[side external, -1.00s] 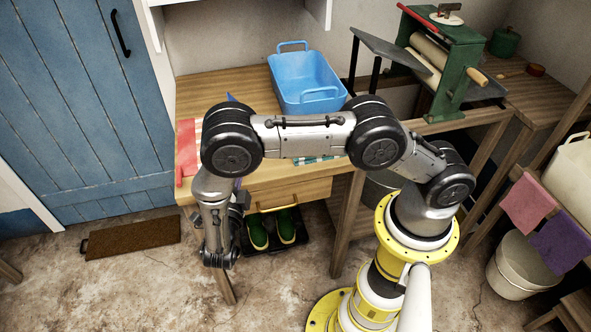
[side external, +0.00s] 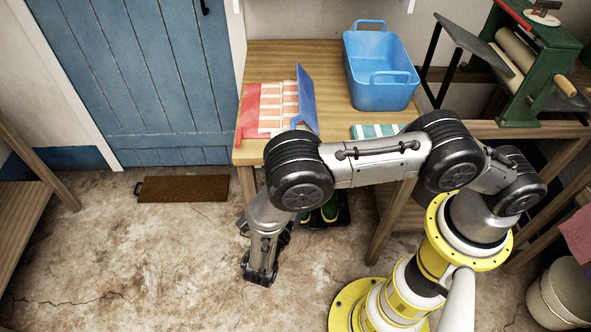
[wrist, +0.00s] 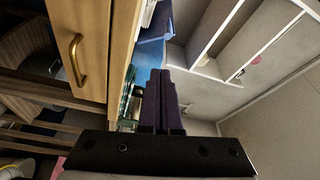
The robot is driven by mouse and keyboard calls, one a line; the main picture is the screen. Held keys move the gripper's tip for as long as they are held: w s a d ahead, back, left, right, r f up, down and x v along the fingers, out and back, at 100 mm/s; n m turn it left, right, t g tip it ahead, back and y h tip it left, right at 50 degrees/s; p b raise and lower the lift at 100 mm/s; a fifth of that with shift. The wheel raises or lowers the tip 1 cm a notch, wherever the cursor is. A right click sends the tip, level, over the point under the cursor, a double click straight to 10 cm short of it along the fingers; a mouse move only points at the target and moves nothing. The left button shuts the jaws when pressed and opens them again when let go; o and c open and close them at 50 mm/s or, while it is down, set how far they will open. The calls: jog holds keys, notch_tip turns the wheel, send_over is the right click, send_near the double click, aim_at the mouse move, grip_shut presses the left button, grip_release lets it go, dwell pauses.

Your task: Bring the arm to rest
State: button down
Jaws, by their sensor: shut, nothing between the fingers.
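My gripper (wrist: 160,74) shows in the wrist view with its two dark fingers together and nothing between them. It is in the air in front of the wooden table (side external: 275,60), close to the drawer front (wrist: 88,40) with its brass handle. In the side view my arm is bent, with its outer part hanging down in front of the table's left part. The fingers are mostly hidden there behind my own wrist, so their exact gap to the table cannot be told.
On the table are a blue tub (side external: 382,85), a red-and-white slatted thing (side external: 262,108), a blue panel (side external: 306,100) and a striped cloth (side external: 366,131). Green shoes (side external: 330,212) stand below. A brown mat (side external: 183,188) lies on open floor. A green-framed mangle (side external: 545,75) stands right.

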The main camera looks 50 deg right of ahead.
jog(key=shift+d, duration=0.1)
jog(key=w+d+r+m+g+y, duration=0.1)
jog(key=d+r+m+g, duration=0.4)
jog(key=r, duration=0.4)
jog(key=d+r+m+g+y, duration=0.1)
jog(key=d+r+m+g, duration=0.2)
jog(key=d+r+m, duration=0.5)
jog(key=s+d+r+m+g+y, duration=0.2)
jog(key=s+d+r+m+y, duration=0.5)
jog(key=s+r+m, duration=0.3)
jog(key=s+m+t+y, duration=0.2)
jog(key=s+m+y, duration=0.1)
jog(key=s+m, duration=0.4)
jog(key=s+a+f+m+t+y, duration=0.2)
jog(key=a+m+t+y, duration=0.3)
jog(key=m, duration=0.9)
jog(key=shift+s+a+f, duration=0.2)
jog(key=shift+s+a, duration=0.2)
jog(key=shift+a, duration=0.8)
